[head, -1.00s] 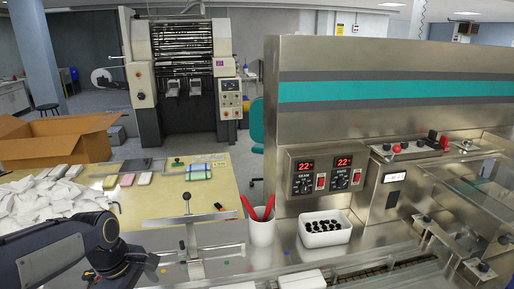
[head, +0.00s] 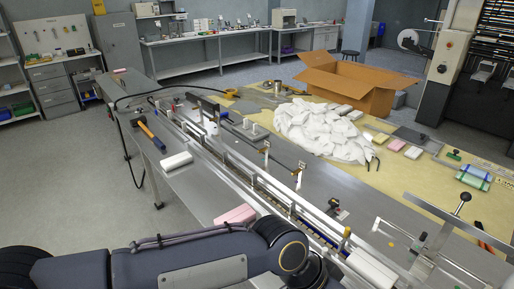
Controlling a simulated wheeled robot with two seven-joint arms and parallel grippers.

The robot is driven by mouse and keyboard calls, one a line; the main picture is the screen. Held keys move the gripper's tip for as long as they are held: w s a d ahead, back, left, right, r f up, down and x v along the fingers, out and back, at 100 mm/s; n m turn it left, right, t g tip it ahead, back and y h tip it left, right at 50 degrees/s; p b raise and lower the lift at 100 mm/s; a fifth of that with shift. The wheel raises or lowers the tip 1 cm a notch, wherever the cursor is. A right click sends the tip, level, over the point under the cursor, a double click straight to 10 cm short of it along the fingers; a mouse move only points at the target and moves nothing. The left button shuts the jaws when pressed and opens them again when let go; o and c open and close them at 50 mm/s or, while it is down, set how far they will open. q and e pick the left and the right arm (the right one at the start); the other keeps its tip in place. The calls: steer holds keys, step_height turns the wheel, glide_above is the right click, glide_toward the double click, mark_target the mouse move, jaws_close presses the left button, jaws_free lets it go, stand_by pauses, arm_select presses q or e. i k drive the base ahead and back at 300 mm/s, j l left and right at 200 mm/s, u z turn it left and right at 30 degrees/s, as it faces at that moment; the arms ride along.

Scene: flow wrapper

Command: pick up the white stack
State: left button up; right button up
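A white stack (head: 176,161) lies flat near the left edge of the metal machine table, apart from the guide rails. A pink stack (head: 236,214) lies on the metal table, nearer to me than the white stack at the left. My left arm crosses the bottom of the head view, in front of these things, but its gripper is out of the picture. My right gripper is not in view either.
A conveyor channel with upright rails (head: 262,186) runs along the table. An orange-handled tool (head: 151,135) lies beyond the white stack. A pile of white packets (head: 320,130) and a cardboard box (head: 358,82) are at the back. Bare metal surrounds the white stack.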

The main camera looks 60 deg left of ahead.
mark_target(169, 165)
steer(key=k+j+u, duration=0.55)
steer(key=u, duration=1.9)
steer(key=i+j+z, duration=0.15)
steer(key=i+j, duration=0.2)
steer(key=i+j+z, duration=0.2)
steer(key=i+j, duration=0.2)
steer(key=i+j+z, duration=0.15)
steer(key=i+j, duration=0.3)
steer(key=i+j+z, duration=0.2)
steer(key=i+j, duration=0.25)
steer(key=i+j+z, duration=0.15)
steer(key=i+j, duration=0.15)
steer(key=j, duration=0.3)
